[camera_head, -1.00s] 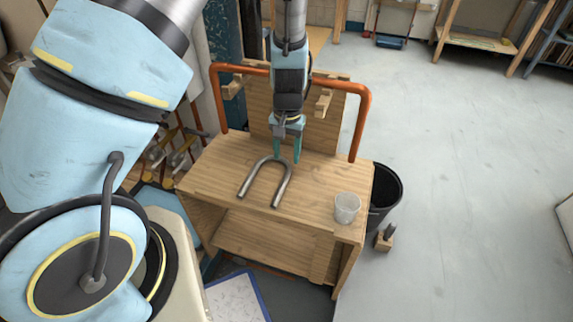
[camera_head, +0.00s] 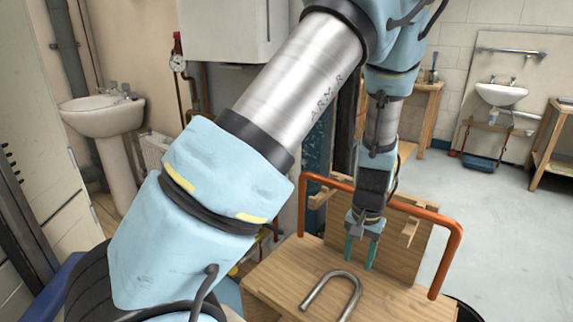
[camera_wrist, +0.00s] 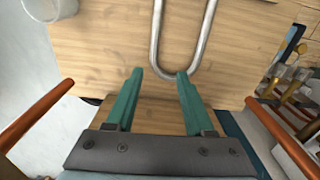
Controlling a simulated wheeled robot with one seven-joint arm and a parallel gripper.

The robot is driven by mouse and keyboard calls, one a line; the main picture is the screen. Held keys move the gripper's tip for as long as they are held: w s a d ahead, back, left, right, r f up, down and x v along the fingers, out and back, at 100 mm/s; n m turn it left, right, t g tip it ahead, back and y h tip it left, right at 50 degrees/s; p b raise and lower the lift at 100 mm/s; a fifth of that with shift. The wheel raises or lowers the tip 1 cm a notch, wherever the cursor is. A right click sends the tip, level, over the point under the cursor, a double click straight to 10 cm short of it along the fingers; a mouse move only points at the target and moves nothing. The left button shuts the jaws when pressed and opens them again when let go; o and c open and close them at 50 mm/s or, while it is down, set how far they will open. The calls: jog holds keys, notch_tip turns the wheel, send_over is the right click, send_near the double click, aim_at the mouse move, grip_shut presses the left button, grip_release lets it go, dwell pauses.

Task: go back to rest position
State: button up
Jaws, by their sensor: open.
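My gripper (camera_head: 361,254) is open, with two green fingers pointing down over the back part of the wooden workbench (camera_head: 275,275). Its fingers also show in the wrist view (camera_wrist: 160,82), with nothing between them. A grey U-shaped metal pipe (camera_head: 333,280) lies flat on the bench top, in front of my gripper in the head view. In the wrist view the pipe's bend (camera_wrist: 181,73) lies just beyond the fingertips, close to the right finger. Whether they touch is hard to tell.
An orange pipe frame (camera_head: 448,262) stands around the bench's back, on both sides of my gripper. White sinks (camera_head: 103,117) stand by the walls. Grey floor (camera_head: 480,195) is open at the right.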

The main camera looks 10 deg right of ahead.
jog(key=w+a+r+n+h+p, duration=0.1)
jog(key=w+a+r+n+p, duration=0.15)
jog(key=a+r, duration=0.55)
jog(key=w+a+r+n+p, duration=0.2)
jog(key=a+r+p, duration=0.2)
jog(key=a+r, duration=0.45)
jog(key=s+a+r+n+t+p, duration=0.1)
jog(key=s+a+r+n+p, duration=0.1)
jog(key=a+r, duration=0.8)
jog(key=s+a+p, duration=0.1)
jog(key=a+p, duration=0.1)
jog(key=a, duration=0.1)
jog(key=shift+s+r+y, duration=0.2)
jog(key=shift+s+y, duration=0.1)
jog(key=shift+s, duration=0.1)
jog(key=shift+a+n, duration=0.1)
jog(key=shift+n, duration=0.15)
